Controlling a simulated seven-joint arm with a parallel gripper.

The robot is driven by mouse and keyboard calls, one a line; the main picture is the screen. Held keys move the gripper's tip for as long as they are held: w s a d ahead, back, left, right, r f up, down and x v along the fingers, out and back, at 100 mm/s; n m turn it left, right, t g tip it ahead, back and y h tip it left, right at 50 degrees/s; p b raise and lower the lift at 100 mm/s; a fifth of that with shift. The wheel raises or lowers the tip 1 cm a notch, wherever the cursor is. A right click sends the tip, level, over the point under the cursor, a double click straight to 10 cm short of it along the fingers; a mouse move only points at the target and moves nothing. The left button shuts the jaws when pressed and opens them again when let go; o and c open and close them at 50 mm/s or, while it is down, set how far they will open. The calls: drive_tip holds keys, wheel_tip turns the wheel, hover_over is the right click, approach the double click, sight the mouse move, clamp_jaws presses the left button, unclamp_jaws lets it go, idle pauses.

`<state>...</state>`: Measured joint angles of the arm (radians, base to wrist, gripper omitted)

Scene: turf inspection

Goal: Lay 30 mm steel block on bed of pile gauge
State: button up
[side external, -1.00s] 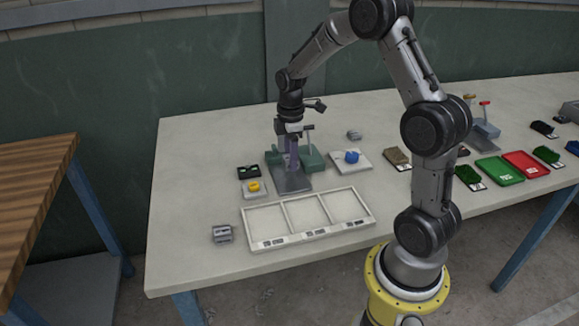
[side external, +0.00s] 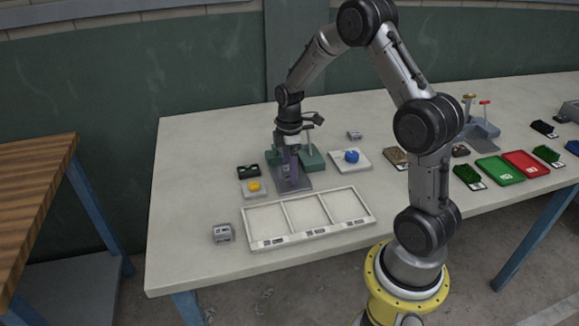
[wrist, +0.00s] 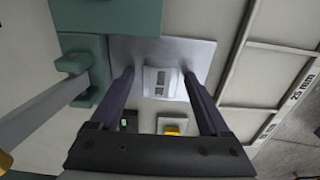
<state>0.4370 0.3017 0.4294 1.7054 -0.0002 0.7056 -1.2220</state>
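The pile gauge has a green body (side external: 312,159) and a flat grey metal bed (side external: 296,186); the bed also shows in the wrist view (wrist: 202,52). A small light-grey steel block (wrist: 160,83) with dark marks on top sits over the bed; its size cannot be read. My gripper (wrist: 158,78) points down over the bed, with one finger on each side of the block. A gap shows between each finger and the block, so the gripper looks open. In the side view, my gripper (side external: 290,176) hides the block.
A white three-bay tray (side external: 262,243) lies in front of the gauge. A yellow piece (side external: 254,187), a black holder (side external: 248,171) and a blue piece (side external: 351,156) on a white pad are close by.

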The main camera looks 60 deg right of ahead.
drive_tip(key=shift+r, duration=0.15)
drive_tip(key=s+a+r+m+t, duration=0.1)
drive_tip(key=s+a+r, duration=0.15)
drive_tip(key=r, duration=0.65)
drive_tip(key=s+a+r+m, duration=0.1)
drive_tip(key=a+r, duration=0.2)
drive_tip(key=r, duration=0.5)
drive_tip(key=s+a+r+m+t, duration=0.1)
drive_tip(key=s+a+m+t, duration=0.1)
drive_tip(key=s+a, duration=0.4)
drive_tip(key=s+a+r+m+t, duration=0.1)
drive_tip(key=s+a+m, duration=0.4)
drive_tip(key=s, duration=0.6)
drive_tip(key=shift+a+r+t, duration=0.35)
drive_tip(key=shift+a+t, duration=0.05)
drive_tip(key=shift+t, duration=0.4)
